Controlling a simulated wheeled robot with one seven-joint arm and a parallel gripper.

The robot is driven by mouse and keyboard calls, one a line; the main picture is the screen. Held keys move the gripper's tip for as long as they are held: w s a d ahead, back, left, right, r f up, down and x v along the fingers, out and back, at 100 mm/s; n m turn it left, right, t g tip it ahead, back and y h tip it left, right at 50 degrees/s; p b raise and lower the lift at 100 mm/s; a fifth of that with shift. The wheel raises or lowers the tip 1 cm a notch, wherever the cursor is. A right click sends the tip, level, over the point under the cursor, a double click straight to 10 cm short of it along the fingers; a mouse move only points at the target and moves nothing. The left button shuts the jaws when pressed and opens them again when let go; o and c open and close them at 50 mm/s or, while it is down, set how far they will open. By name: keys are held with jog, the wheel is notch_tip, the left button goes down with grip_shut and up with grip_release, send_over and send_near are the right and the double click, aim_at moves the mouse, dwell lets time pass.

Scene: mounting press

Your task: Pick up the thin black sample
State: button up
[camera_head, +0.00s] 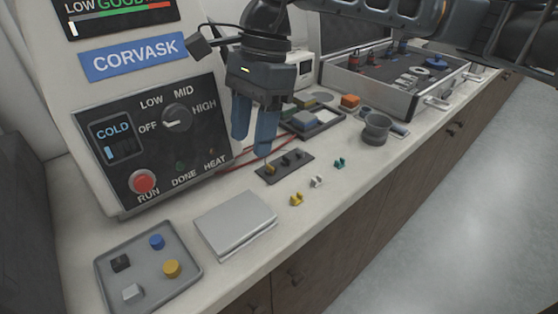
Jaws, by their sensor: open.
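My gripper (253,145) has blue fingers that point down above the bench, in front of the press. The fingers are apart with nothing seen between them. Below and just right of them lies a flat dark plate (267,178) bearing a small yellow piece (271,169) and small black pieces (288,160). A black block (121,263) sits in the grey tray (190,280) at the lower left, far from my gripper. I cannot tell for certain which black piece is the thin sample.
The Corvask press (95,115) stands at the left. A closed silver case (236,221) lies before it. Small yellow (296,199), white (316,181) and green (340,162) clips lie near the front edge. A grey cup (376,128) and metal drawer tray (390,101) stand farther right.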

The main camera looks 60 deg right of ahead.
aim_at(286, 157)
jog(key=d+h, duration=0.1)
jog(key=d, duration=0.1)
jog(key=d+h, duration=0.1)
jog(key=d, duration=0.4)
jog(key=shift+s+d+f+m+g+h, duration=0.25)
jog(key=shift+s+f+m+g+h, duration=0.05)
jog(key=shift+s+f+h, duration=0.1)
jog(key=shift+d+f, duration=0.2)
jog(key=f, duration=0.7)
jog(key=shift+s+f, duration=0.15)
jog(key=shift+s, duration=0.1)
jog(key=shift+c, duration=0.2)
grip_shut()
